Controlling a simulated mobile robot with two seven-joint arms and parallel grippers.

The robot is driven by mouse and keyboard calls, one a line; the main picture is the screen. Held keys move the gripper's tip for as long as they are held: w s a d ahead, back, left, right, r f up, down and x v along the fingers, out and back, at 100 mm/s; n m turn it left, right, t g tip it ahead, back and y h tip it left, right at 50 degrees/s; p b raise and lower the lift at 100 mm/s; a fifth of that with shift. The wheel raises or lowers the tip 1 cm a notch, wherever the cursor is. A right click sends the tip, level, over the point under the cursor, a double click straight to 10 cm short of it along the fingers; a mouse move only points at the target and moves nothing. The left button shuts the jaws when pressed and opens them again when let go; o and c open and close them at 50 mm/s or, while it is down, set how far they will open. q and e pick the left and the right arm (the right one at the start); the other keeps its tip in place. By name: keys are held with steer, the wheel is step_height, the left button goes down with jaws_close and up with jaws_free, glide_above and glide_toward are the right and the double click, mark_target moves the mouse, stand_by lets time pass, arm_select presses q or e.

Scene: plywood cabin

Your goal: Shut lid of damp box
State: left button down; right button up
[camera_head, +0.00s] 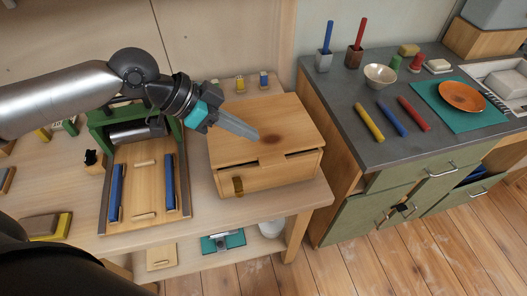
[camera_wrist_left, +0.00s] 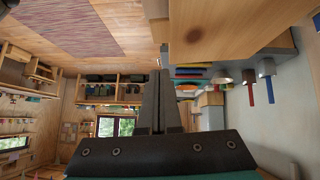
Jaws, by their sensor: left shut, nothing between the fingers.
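The damp box is a light wooden box (camera_head: 268,176) on the workbench, in the middle of the head view. Its lid (camera_head: 290,118), with a dark round knot, lies over the box. A thin dark gap shows under the lid's front edge, so it looks slightly raised. The lid also shows in the left wrist view (camera_wrist_left: 235,25), beside the fingers (camera_wrist_left: 158,80). My right gripper is not in view.
A wooden tray with blue bars (camera_head: 145,190) and a green-framed roller press (camera_head: 130,130) stand left of the box. Small jars (camera_head: 240,84) stand behind it. A grey counter (camera_head: 345,110) with coloured sticks and a bowl (camera_head: 380,75) is at right.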

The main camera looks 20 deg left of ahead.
mark_target(263, 165)
arm_select(q)
steer(key=x, duration=0.5)
steer(key=shift+f, duration=0.15)
step_height(263, 165, down, 2)
steer(key=shift+s+f+b, duration=0.15)
steer(key=shift+f+b, duration=0.1)
steer(key=shift+b, duration=0.2)
steer(key=shift+f, duration=0.55)
steer(key=shift+s+d+f+b, duration=0.1)
steer(key=shift+s+f+b, duration=0.05)
steer(key=shift+f, duration=0.55)
steer(key=shift+s+d+f+b, duration=0.1)
steer(key=shift+s+f+b, duration=0.05)
steer(key=shift+f, duration=0.6)
steer(key=shift+s, duration=0.1)
steer(key=shift+f, duration=0.1)
